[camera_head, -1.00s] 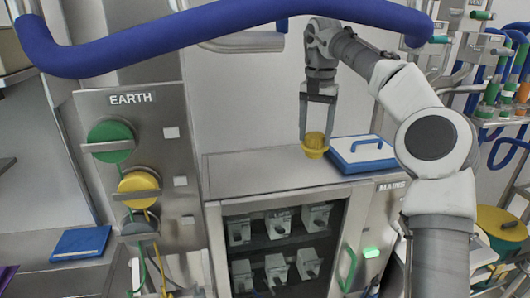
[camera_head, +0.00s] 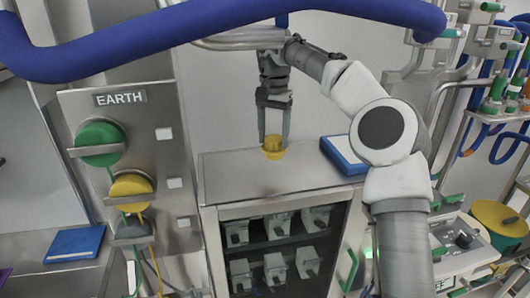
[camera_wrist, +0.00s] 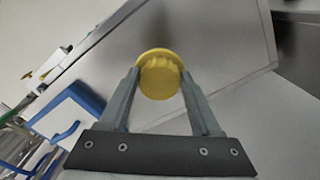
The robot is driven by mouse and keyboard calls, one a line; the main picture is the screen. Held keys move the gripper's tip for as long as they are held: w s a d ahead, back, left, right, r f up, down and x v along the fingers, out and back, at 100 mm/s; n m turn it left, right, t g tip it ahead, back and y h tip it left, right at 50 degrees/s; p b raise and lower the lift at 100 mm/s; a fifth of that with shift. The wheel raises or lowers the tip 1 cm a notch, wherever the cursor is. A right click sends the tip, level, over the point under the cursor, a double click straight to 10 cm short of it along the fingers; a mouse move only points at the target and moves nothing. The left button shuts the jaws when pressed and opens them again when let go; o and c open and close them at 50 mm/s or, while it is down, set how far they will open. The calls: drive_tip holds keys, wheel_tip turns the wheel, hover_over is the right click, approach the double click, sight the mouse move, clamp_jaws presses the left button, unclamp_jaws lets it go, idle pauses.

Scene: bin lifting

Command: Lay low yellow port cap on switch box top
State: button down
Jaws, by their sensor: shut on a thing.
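The yellow port cap (camera_head: 273,148) is between the fingertips of my gripper (camera_head: 274,140), which is shut on it. The cap is at or just above the grey metal top of the switch box (camera_head: 230,178), near its back middle; I cannot tell whether it touches. In the wrist view the round ribbed cap (camera_wrist: 159,75) sits between the two finger ends of my gripper (camera_wrist: 160,85), with the metal top (camera_wrist: 225,60) behind it.
A blue and white case (camera_head: 342,156) lies on the right of the box top, beside my arm. A thick blue pipe (camera_head: 200,22) crosses overhead. An EARTH panel (camera_head: 165,110) with green and yellow plugs stands on the left. The front and left of the top are clear.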

sight(265, 147)
drive_tip(key=shift+w+a+f, duration=0.1)
drive_tip(key=shift+a+f, duration=0.2)
drive_tip(key=shift+a, duration=0.2)
drive_tip(key=shift+w+a+f, duration=0.1)
drive_tip(key=shift+a+f, duration=0.2)
drive_tip(key=shift+a, duration=0.2)
drive_tip(key=shift+a+f, duration=0.1)
drive_tip(key=shift+f, duration=1.95)
drive_tip(key=shift+f, duration=0.1)
drive_tip(key=shift+c, duration=0.4)
unclamp_jaws()
